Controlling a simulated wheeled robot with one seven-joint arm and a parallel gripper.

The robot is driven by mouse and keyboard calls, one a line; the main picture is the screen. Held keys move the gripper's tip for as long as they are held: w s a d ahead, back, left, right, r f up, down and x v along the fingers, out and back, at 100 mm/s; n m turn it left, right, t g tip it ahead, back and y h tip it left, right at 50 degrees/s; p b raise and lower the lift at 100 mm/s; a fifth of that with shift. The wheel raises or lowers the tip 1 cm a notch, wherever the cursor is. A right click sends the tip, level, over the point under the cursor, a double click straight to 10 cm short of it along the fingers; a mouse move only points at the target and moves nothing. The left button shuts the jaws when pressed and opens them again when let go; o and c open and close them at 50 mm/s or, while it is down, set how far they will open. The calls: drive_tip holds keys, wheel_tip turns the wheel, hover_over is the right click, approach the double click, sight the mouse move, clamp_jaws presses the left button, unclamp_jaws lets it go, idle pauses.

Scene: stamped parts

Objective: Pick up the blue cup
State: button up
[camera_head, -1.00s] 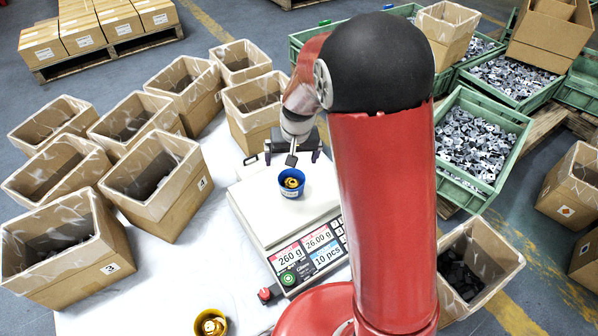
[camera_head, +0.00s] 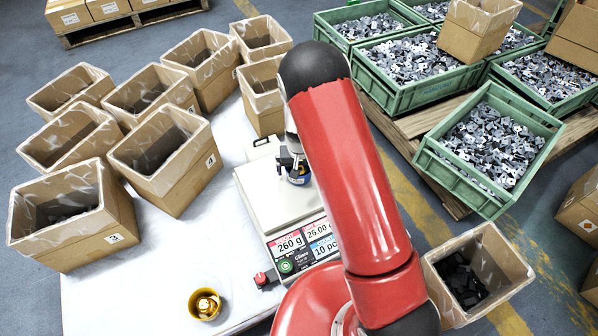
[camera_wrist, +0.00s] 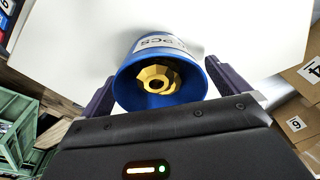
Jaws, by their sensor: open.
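The blue cup (camera_wrist: 158,98) has a white label and holds gold-coloured metal parts (camera_wrist: 157,80). It stands on the pale plate of the counting scale (camera_head: 272,199). In the head view the cup (camera_head: 299,179) is partly hidden by my wrist and arm. My gripper (camera_wrist: 165,85) is open, with one finger on each side of the cup in the wrist view. I cannot tell whether the fingers touch it. In the head view the gripper is mostly hidden behind my red arm.
A yellow cup (camera_head: 205,304) with gold-coloured parts stands on the white table (camera_head: 150,270) at the front. Several lined cardboard boxes (camera_head: 75,220) stand to the left. Green crates of stamped parts (camera_head: 485,150) stand to the right.

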drive_tip(key=shift+w+f, duration=0.1)
drive_tip(key=shift+f, duration=0.3)
drive_tip(key=shift+c, duration=0.3)
drive_tip(key=c, duration=1.2)
drive_tip(key=shift+r, duration=0.15)
